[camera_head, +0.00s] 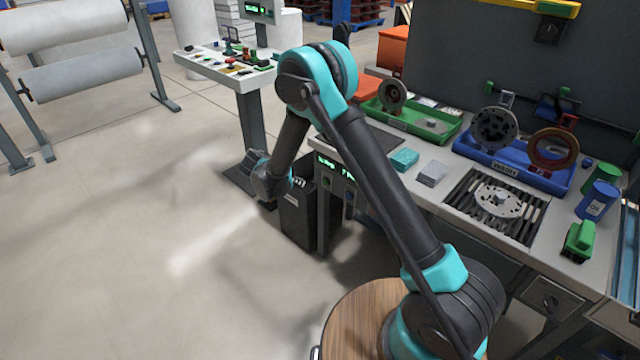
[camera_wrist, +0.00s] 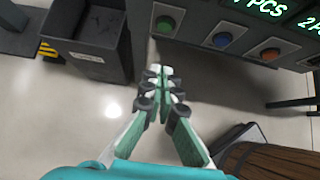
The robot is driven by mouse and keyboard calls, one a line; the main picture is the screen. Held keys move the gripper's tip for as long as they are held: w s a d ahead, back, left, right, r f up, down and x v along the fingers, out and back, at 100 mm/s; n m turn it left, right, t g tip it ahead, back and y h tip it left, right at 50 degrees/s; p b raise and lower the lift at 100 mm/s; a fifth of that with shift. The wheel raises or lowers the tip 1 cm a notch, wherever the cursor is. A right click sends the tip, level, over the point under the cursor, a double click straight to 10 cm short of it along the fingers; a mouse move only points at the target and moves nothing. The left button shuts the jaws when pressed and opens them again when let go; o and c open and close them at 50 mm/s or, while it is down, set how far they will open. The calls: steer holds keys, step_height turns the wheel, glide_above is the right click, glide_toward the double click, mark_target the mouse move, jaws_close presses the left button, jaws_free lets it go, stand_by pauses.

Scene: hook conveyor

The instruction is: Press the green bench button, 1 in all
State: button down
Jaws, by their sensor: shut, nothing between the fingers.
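The green button (camera_wrist: 165,24) is at the left end of a row on the dark front panel of the bench, at the top of the wrist view. In the head view the panel's green button (camera_head: 327,184) shows small under the lit display. My gripper (camera_wrist: 160,73) is shut and empty. In the wrist view its fingertips appear below the green button, apart from it, over the floor. In the head view its fingers cannot be made out clearly.
A dark open bin (camera_wrist: 88,58) stands left of the panel, close to my gripper; it also shows in the head view (camera_head: 297,222). The bench top (camera_head: 450,207) holds a green tray (camera_head: 440,133), a blue tray (camera_head: 520,172) and metal parts.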

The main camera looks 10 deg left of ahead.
glide_toward(324, 184)
step_height(324, 184, down, 4)
steer(key=shift+w+d+f, duration=0.1)
steer(key=shift+w+d, duration=1.25)
steer(key=shift+w, duration=0.15)
